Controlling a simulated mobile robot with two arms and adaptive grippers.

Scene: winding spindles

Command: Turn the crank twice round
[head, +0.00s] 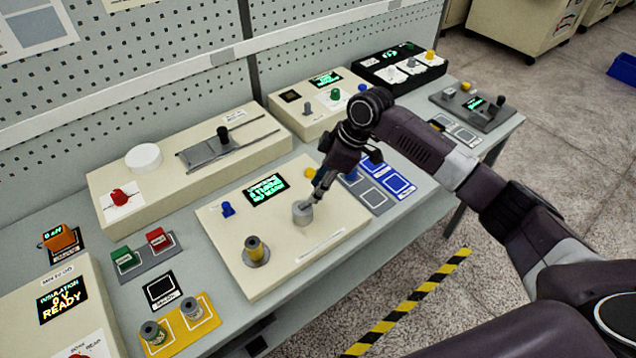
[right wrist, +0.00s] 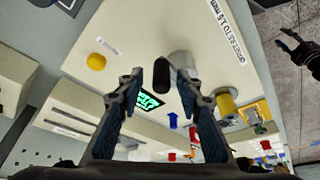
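The cream winder panel (head: 228,236) lies on the bench with a lit green display (head: 264,190). The crank's grey round hub (head: 302,212) stands on it, just below my right gripper (head: 316,196). In the right wrist view the crank's black handle knob (right wrist: 161,76) shows beside the grey hub (right wrist: 180,64). My right gripper (right wrist: 162,88) is open, its fingertips on either side of the knob with gaps visible. In the head view the gripper hides the knob. My left gripper (right wrist: 291,46) shows small at the right wrist view's edge, fingers apart, away from the panel.
A yellow-brown spool (head: 256,250) stands at the panel's front left, a blue knob (head: 228,209) behind it. A yellow button (head: 310,173) is close behind my right gripper. A blue marked mat (head: 398,184) lies right of the panel. Several other devices line the bench.

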